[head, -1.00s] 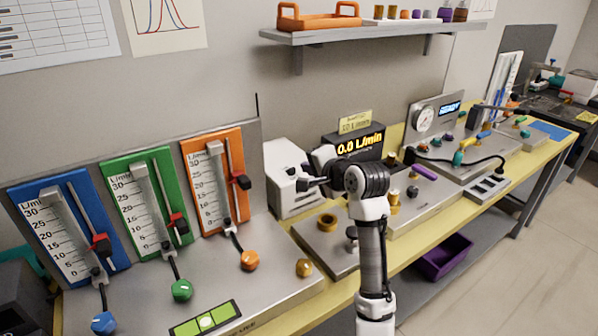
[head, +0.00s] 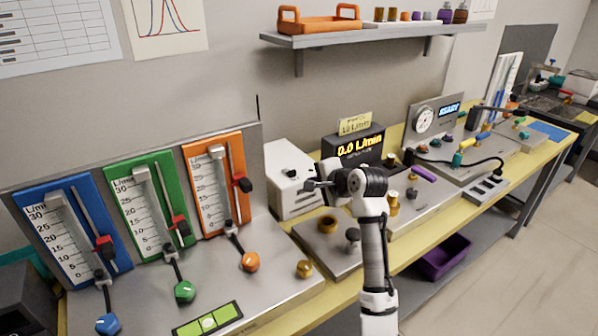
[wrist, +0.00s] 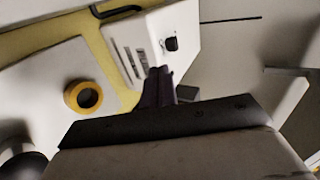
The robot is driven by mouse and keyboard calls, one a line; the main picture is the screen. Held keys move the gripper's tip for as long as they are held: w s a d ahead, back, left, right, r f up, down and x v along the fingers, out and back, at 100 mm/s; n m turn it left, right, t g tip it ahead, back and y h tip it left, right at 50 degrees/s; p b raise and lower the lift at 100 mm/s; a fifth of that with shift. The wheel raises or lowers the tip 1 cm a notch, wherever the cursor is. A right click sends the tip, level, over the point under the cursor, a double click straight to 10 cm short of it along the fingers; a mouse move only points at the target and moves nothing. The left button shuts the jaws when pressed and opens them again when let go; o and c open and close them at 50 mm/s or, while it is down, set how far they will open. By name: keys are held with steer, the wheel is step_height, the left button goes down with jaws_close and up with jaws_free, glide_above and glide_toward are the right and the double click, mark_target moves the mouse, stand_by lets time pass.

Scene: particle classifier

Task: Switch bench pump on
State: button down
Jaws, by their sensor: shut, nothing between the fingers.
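The bench pump is a light grey box (head: 285,196) on the bench, right of the flowmeter panels, with a small black switch (head: 291,173) on its face. In the wrist view the pump (wrist: 150,32) is ahead, with dark vent slots and the black switch (wrist: 171,44). My gripper (head: 309,186) is shut and empty, just in front of the pump's face in the head view. In the wrist view its fingertips (wrist: 158,72) point at the pump, just below and left of the switch. I cannot tell whether they touch it.
Blue, green and orange flowmeters (head: 215,185) stand at left. A plate with a brass ring (head: 327,224) lies before the pump. A 0.0 L/min display (head: 358,145) stands behind my arm. A shelf (head: 370,36) hangs above.

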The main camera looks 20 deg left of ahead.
mark_target(294, 179)
steer(key=x, duration=0.2)
steer(key=r+p+x, duration=0.1)
steer(key=x, duration=0.1)
steer(key=p+x, duration=0.1)
steer(key=x, duration=0.1)
steer(key=shift+w+a+r, duration=0.1)
steer(key=shift+w+a, duration=0.15)
steer(key=shift+a, duration=0.1)
steer(key=shift+w+a, duration=0.55)
steer(key=shift+a, duration=0.1)
steer(key=shift+w+a+p, duration=0.6)
steer(key=shift+w+a, duration=0.2)
steer(key=shift+a, duration=0.3)
